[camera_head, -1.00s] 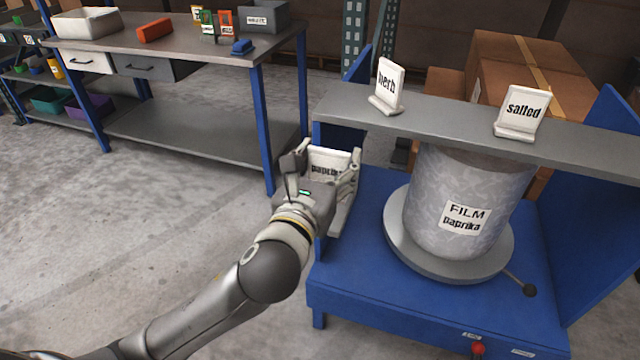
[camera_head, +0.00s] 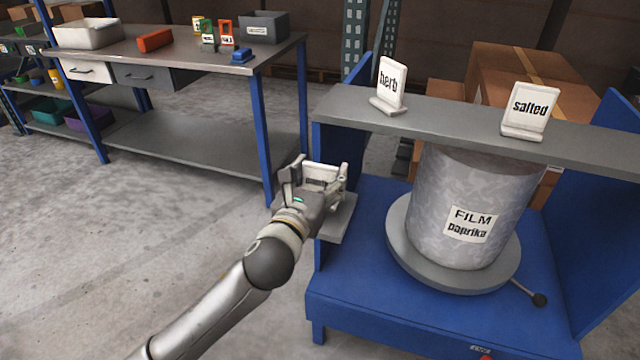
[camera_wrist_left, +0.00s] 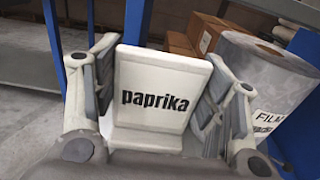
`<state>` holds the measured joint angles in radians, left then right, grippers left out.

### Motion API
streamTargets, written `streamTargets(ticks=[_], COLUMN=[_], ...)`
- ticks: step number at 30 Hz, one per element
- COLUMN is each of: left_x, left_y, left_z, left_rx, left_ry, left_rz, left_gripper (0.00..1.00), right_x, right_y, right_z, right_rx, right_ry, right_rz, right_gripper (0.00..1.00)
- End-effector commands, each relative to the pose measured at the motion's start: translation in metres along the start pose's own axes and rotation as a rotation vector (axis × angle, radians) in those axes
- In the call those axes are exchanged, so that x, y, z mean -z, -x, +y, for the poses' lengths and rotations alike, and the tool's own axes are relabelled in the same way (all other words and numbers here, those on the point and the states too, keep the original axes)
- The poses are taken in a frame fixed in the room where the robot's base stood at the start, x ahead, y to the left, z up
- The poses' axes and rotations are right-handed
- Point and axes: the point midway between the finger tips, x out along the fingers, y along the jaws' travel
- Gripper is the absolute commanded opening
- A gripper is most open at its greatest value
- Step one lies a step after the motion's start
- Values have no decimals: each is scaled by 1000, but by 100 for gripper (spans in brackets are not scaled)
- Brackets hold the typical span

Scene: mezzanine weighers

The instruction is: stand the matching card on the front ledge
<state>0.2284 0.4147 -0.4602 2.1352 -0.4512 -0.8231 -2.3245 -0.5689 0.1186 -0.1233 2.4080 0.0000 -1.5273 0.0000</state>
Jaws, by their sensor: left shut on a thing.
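My left gripper (camera_head: 318,179) is shut on a white card with a foot, the paprika card (camera_head: 322,171). In the left wrist view the card (camera_wrist_left: 157,92) reads "paprika", faces the camera and sits between both fingers (camera_wrist_left: 157,105). In the head view its lettering is mostly hidden by the gripper. A small grey ledge (camera_head: 338,226) on the left of the blue stand lies just below and beside the gripper. Whether the card touches it is unclear. A film roll (camera_head: 470,190) labelled "FILM paprika" stands on a round grey plate. My right gripper is not in view.
A grey shelf (camera_head: 440,122) spans the stand above the roll, carrying a herb card (camera_head: 390,85) and a salted card (camera_head: 529,108). A blue side panel (camera_head: 600,190) stands at right. A workbench (camera_head: 180,62) with bins is behind left. Cardboard boxes (camera_head: 530,70) stand behind.

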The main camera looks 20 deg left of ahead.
Motion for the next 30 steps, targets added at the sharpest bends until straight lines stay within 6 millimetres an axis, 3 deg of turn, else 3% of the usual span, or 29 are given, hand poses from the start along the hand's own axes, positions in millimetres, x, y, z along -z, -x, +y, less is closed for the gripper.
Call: streamTargets(ticks=[4, 17, 18, 22, 30], left_x=[14, 18, 18, 18, 18], left_y=[0, 0, 0, 0, 0], left_z=[0, 0, 0, 0, 0], left_rx=[-1, -1, -1, -2, -2], left_ry=[0, -1, -1, -1, -1], left_rz=[-2, -1, -1, -1, -2], left_gripper=[42, 42, 69, 86, 87], right_x=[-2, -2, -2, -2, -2], right_y=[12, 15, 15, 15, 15], right_z=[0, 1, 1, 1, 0], right_rx=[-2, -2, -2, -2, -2], right_ry=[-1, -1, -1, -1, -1], right_rz=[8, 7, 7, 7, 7], right_gripper=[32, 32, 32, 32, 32])
